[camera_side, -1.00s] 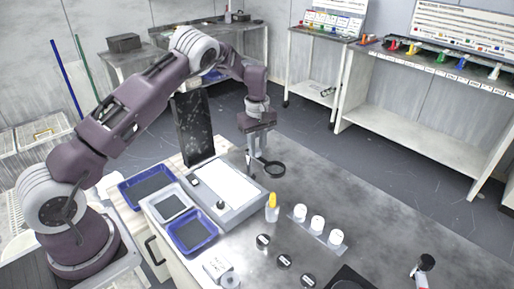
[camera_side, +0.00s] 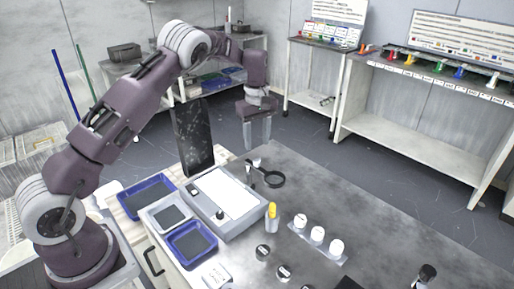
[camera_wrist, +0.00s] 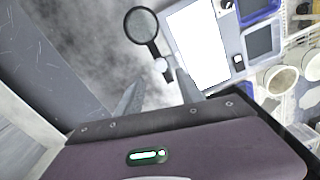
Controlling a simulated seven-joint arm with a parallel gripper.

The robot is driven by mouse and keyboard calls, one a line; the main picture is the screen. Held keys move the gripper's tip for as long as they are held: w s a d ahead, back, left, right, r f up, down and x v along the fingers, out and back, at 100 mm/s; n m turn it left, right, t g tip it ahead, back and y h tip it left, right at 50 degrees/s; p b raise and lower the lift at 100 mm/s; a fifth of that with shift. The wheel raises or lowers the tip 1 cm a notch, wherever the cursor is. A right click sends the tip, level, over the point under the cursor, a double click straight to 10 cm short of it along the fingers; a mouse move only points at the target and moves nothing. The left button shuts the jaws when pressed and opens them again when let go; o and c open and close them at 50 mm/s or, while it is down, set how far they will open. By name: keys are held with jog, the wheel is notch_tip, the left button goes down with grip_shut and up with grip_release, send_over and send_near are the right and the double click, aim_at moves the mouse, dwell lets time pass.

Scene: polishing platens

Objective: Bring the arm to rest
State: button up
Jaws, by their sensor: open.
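My gripper (camera_side: 257,132) hangs pointing down above the far edge of the grey table, with its two fingers apart and nothing between them. It also shows in the wrist view (camera_wrist: 155,90), again empty. A magnifying glass (camera_side: 271,179) with a dark round rim stands on the table below and slightly right of the gripper. In the wrist view the magnifying glass (camera_wrist: 141,26) shows past the fingertips, apart from them.
A light box with a white top (camera_side: 222,190) and several blue-rimmed trays (camera_side: 192,242) lie left of the magnifying glass. A dark upright panel (camera_side: 194,137) stands behind them. A yellow-capped bottle (camera_side: 272,217), white jars (camera_side: 317,234) and black discs (camera_side: 263,252) stand nearer.

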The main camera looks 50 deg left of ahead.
jog(key=s+d+r+m+t, duration=0.1)
jog(key=s+d+r+m, duration=0.15)
jog(key=s+r, duration=0.4)
jog(key=s+d+r+m+t+h, duration=0.1)
jog(key=s+d+r+m, duration=0.1)
jog(key=s+d+r, duration=0.45)
jog(key=s+d+r+m+t, duration=0.1)
jog(key=s+r+m, duration=0.2)
jog(key=s+r, duration=0.35)
jog(key=s+d+m+t+y, duration=0.1)
jog(key=s+m, duration=0.6)
jog(key=s, duration=1)
jog(key=d+t, duration=0.1)
jog(key=d, duration=0.1)
jog(key=shift+s+d+f+m+t, duration=0.3)
jog(key=shift+d+f+m, duration=0.05)
jog(key=shift+d+f, duration=0.05)
